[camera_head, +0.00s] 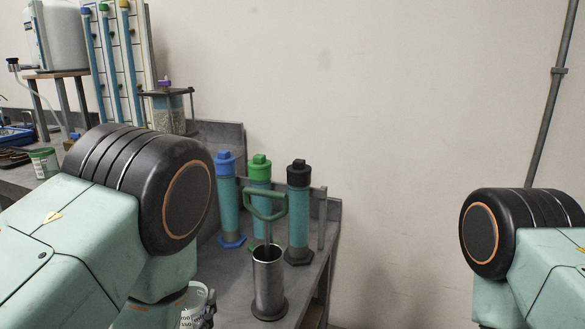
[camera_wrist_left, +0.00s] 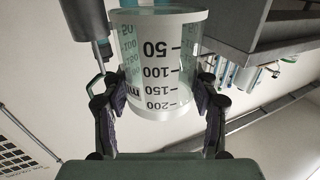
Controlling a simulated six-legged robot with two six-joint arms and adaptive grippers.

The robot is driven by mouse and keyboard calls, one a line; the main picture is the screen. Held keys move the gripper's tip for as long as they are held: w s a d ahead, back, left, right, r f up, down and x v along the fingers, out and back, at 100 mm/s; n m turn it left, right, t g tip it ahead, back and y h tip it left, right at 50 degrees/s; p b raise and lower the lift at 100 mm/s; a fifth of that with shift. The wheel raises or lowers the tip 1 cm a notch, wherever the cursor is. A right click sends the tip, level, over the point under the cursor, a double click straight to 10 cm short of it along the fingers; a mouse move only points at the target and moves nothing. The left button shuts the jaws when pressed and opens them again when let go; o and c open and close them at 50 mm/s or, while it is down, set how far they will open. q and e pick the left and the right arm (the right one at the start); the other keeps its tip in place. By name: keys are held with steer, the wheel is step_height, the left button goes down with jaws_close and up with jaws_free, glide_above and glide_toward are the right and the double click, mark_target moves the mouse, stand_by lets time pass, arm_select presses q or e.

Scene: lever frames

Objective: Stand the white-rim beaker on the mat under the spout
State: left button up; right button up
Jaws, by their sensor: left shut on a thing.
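The clear beaker (camera_wrist_left: 152,62) with dark volume marks fills the upper middle of the left wrist view. My left gripper (camera_wrist_left: 160,98) is shut on its sides, with one finger on each side. In the head view a small part of the beaker (camera_head: 193,299) shows beside my left arm at the bottom, and a bit of the gripper (camera_head: 209,312) beside it. A white tank (camera_head: 62,38) stands on a raised stand at far left. A dark mat-like patch (camera_head: 12,158) lies on the bench below; I cannot tell its details. My right gripper is out of view.
Blue-, green- and black-capped cylinders (camera_head: 297,215) stand on the bench's right part. A metal cup (camera_head: 268,285) with a green-handled tool stands in front. A green-and-white container (camera_head: 43,162) and a blue tray (camera_head: 16,138) are at left. My left arm hides much of the bench.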

mark_target(189, 320)
arm_select(q)
steer(key=s, duration=0.3)
steer(key=shift+d+f+p, duration=0.25)
steer(key=shift+d+p, duration=0.05)
steer(key=shift+p, duration=0.05)
steer(key=shift+s+d+h, duration=0.1)
steer(key=shift+d+h, duration=0.05)
steer(key=shift+h, duration=0.15)
steer(key=shift+f, duration=0.1)
